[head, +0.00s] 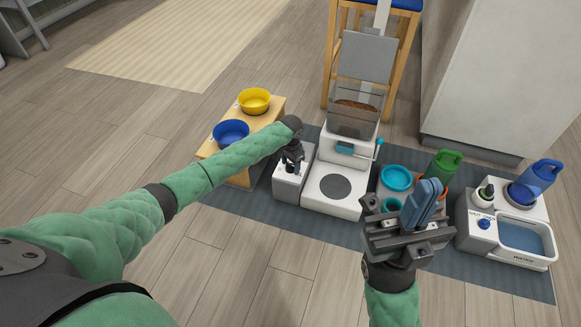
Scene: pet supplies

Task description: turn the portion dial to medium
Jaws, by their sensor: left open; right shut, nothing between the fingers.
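The white feeder (325,203) stands on the dark mat, with a clear hopper (345,117) of brown food, a round grey disc on its front and a teal lever (375,152) at its right side. A low grey-white box (291,189) stands at the feeder's left. My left gripper (291,170) is open and points down over the top of this box. A portion dial cannot be made out; the gripper covers much of the box top. My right gripper (430,200) is shut and empty, raised in front of the bowls right of the feeder.
A wooden stand (240,178) with a yellow bowl (254,101) and a blue bowl (231,132) is at the left. A teal bowl (396,178), green bottle (441,167) and water station (488,240) stand at the right. The front floor is clear.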

